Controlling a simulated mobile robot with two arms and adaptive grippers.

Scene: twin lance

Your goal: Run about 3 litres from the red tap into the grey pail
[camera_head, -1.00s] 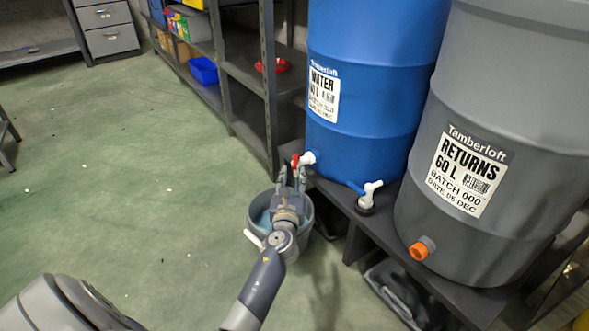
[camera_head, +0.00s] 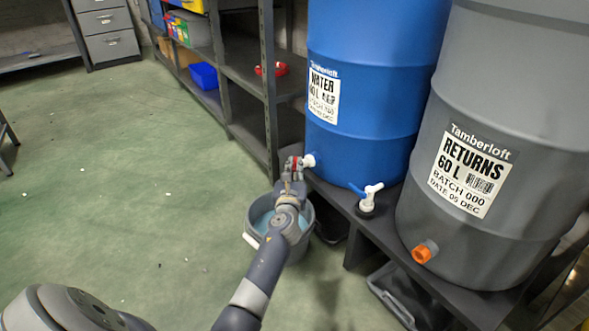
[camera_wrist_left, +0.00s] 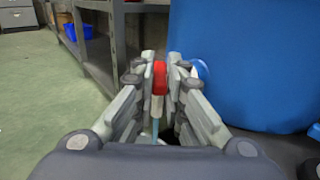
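The red tap (camera_wrist_left: 159,76) is on the blue water barrel (camera_head: 370,95), low on its left side, with a white fitting (camera_head: 309,160). My left gripper (camera_head: 293,166) is at the tap, its fingers closed in on both sides of the red handle. In the left wrist view the fingertips (camera_wrist_left: 160,62) flank the handle closely. A thin pale-blue strand, like running water, shows below the handle. The grey pail (camera_head: 306,240) stands on the floor under the tap, with bluish water inside; my arm hides part of it and the water level. My right gripper is out of view.
A grey returns barrel (camera_head: 490,110) with an orange outlet (camera_head: 424,251) stands right of the blue one on a dark bench (camera_head: 345,200). Shelving (camera_head: 245,90) is behind. Floor at left is open.

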